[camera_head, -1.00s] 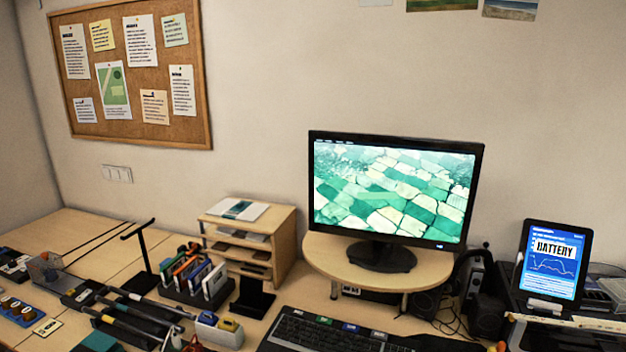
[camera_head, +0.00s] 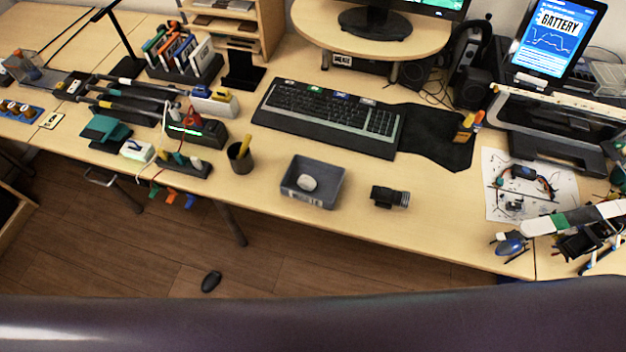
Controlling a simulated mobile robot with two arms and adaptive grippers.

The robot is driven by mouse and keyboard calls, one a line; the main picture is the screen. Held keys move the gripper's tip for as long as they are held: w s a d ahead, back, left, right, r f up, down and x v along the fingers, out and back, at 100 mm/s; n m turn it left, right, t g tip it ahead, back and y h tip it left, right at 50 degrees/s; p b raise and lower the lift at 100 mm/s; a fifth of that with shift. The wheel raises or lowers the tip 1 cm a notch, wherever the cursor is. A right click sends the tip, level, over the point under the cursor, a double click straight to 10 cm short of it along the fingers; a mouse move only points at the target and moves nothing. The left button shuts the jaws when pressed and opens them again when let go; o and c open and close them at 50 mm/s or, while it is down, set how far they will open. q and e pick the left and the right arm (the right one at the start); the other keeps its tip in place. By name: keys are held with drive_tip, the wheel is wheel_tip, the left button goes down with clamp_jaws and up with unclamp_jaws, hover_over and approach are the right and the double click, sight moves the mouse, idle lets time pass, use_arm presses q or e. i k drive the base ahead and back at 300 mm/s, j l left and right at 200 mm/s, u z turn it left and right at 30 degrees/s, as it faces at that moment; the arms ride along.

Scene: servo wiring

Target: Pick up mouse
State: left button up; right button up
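A small black mouse (camera_head: 211,281) lies on the brown wooden floor, in front of the desk and below its front edge. A grey tray (camera_head: 322,195) on the desk holds a small pale rounded object (camera_head: 307,183); I cannot tell what it is. Neither of my grippers shows in the head view.
The wooden desk (camera_head: 270,222) has a black keyboard (camera_head: 330,115), a dark mat (camera_head: 440,140), a pen cup (camera_head: 240,157) and a small black device (camera_head: 390,196). A table leg (camera_head: 230,222) stands near the mouse. The floor (camera_head: 130,245) around the mouse is clear.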

sight(210, 282)
drive_tip(key=k+l+u, duration=0.1)
drive_tip(key=u, duration=0.35)
drive_tip(key=k+u, duration=0.25)
drive_tip(key=u, duration=0.25)
drive_tip(key=k+u, duration=0.15)
drive_tip(key=u, duration=0.3)
drive_tip(key=i+j+z, duration=0.15)
drive_tip(key=j, duration=0.2)
drive_tip(key=i+j+z, duration=0.1)
drive_tip(key=j, duration=0.25)
drive_tip(key=i+l, duration=0.05)
